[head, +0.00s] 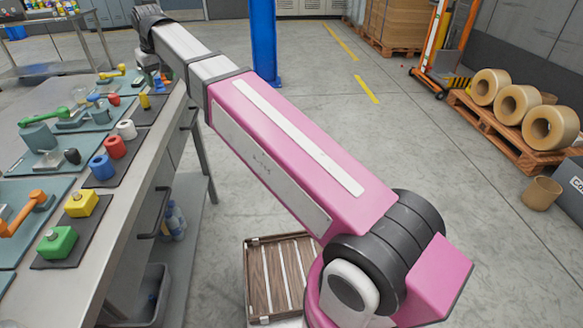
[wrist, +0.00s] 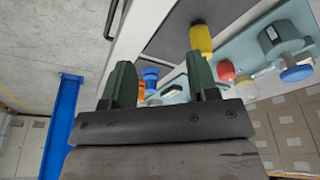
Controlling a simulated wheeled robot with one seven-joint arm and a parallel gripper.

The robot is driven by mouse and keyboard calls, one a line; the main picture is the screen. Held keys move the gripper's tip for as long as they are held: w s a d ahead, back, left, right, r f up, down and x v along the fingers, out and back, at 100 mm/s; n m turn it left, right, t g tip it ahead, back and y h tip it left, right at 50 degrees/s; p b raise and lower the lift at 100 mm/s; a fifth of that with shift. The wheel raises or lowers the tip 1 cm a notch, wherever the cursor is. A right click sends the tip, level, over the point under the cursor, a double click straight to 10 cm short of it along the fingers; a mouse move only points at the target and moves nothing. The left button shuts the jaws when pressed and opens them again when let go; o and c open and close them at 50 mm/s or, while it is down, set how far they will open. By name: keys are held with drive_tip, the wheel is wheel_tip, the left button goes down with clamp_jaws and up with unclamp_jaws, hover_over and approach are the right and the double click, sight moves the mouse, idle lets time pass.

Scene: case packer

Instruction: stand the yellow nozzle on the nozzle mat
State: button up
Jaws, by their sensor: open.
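The yellow nozzle (head: 145,101) is a small yellow cylinder on the dark nozzle mat (head: 152,114), toward the far end of the bench. It appears upright. In the wrist view the yellow nozzle (wrist: 201,39) shows beyond the right fingertip, against the dark mat (wrist: 168,38). My gripper (wrist: 160,78) has its two dark green fingers spread apart, with nothing held between them. The nozzle is apart from the fingers in the picture. In the head view the gripper is small and far off, beyond the nozzle, and its fingers are hard to make out.
Nearer on the bench, a dark mat holds white, red and blue (head: 102,166) cylinders. Another holds a yellow block (head: 81,203) and a green block (head: 60,242). Teal mats with tools lie to the left. A blue post (head: 264,45) stands beyond my arm.

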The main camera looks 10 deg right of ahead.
drive_tip(key=s+d+f+m+g+h, duration=0.1)
drive_tip(key=d+f+m, duration=0.2)
drive_tip(key=d+f, duration=1.25)
drive_tip(key=s+d+f+m, duration=0.2)
drive_tip(key=d+f, duration=1.2)
drive_tip(key=d, duration=0.3)
drive_tip(key=s+d+f+m+g, duration=0.1)
drive_tip(key=s+d+f+m, duration=0.1)
drive_tip(key=s+d+f, duration=0.6)
drive_tip(key=d+f, duration=0.1)
drive_tip(key=d, duration=0.1)
drive_tip(key=shift+d+f+h, duration=0.15)
drive_tip(key=shift+d+h, duration=0.15)
